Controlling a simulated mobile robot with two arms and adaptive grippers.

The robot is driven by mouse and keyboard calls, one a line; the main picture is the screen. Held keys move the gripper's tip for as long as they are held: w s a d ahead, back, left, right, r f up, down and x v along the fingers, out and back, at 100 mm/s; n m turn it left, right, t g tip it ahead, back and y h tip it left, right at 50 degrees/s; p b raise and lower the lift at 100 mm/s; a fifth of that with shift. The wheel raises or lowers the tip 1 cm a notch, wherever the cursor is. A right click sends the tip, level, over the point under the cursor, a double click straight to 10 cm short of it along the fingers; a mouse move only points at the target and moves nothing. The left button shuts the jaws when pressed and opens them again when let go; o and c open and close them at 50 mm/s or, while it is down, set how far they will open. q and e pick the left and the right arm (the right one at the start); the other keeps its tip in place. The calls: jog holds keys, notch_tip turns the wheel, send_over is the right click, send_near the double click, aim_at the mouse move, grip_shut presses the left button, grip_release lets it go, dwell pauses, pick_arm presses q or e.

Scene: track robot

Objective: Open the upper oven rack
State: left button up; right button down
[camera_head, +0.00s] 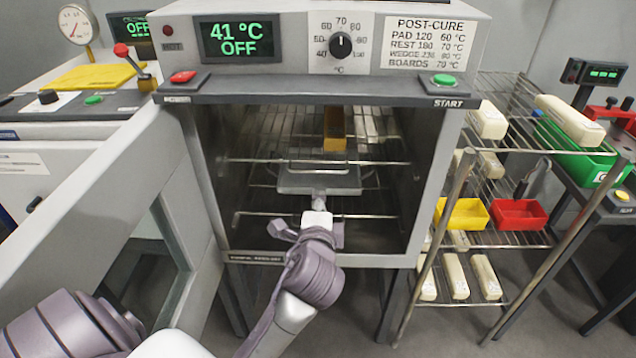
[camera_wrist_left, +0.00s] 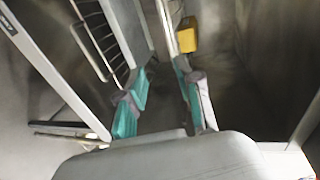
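The grey oven (camera_head: 300,82) stands open, its door (camera_head: 100,200) swung out to the left. Inside, the upper rack (camera_head: 255,160) and the lower rack (camera_head: 375,215) are wire shelves. My left gripper (camera_head: 320,165) reaches into the oven opening at the front bar of the upper rack. In the left wrist view its two teal-padded fingers (camera_wrist_left: 163,102) are apart, with nothing clearly between them. Rack wires (camera_wrist_left: 95,40) show beyond the left finger. Whether a finger touches the rack cannot be told. My right gripper is in neither view.
A yellow block (camera_head: 335,130) is in the oven, behind the upper rack's front bar; it also shows in the wrist view (camera_wrist_left: 187,38). A wire shelf (camera_head: 510,240) with pale blocks, a yellow bin (camera_head: 463,214) and a red bin (camera_head: 518,214) stands close on the right.

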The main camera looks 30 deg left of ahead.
aim_at(319, 172)
pick_arm(q)
jog(key=x, duration=0.4)
jog(key=r+x, duration=0.1)
jog(key=x, duration=0.8)
jog(key=shift+w+a+r, duration=0.15)
jog(key=shift+a+r, duration=0.1)
jog(key=shift+a, duration=0.1)
grip_shut()
